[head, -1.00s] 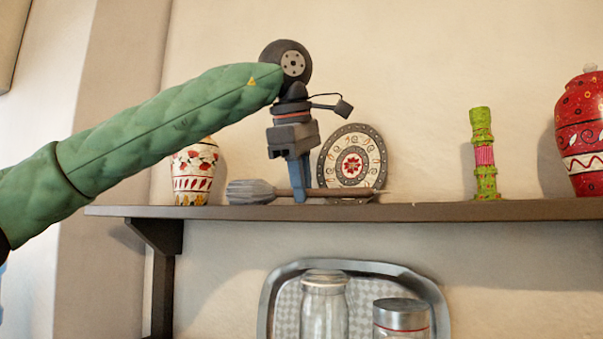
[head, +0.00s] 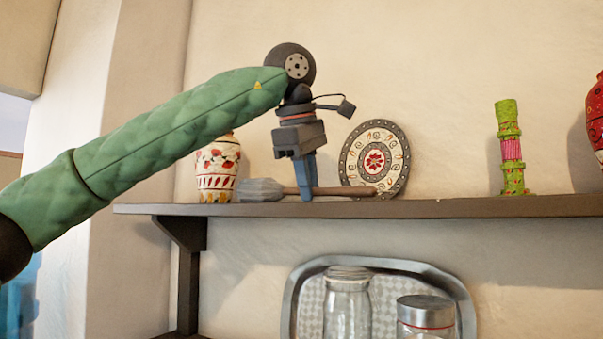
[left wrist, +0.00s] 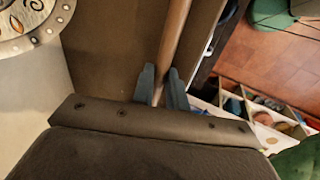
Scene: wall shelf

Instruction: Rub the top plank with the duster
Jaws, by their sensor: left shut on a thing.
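The duster has a grey head (head: 262,190) and a brown wooden handle (head: 345,191). It lies along the top plank (head: 420,208), head to the left, handle to the right. My left gripper (head: 307,194) points down and is shut on the handle near the head. In the left wrist view the handle (left wrist: 173,45) passes between the two blue-grey fingers (left wrist: 160,88); the duster's head is hidden there. The duster is at plank level; I cannot tell whether it touches the wood. My right gripper is not in view.
On the plank, a patterned vase (head: 216,172) stands left of the duster, a decorated plate (head: 376,160) behind the handle, a green and pink ornament (head: 511,150) further right, and a red vase (head: 597,115) at the right edge. Jars (head: 347,305) and a tray (head: 290,290) are below.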

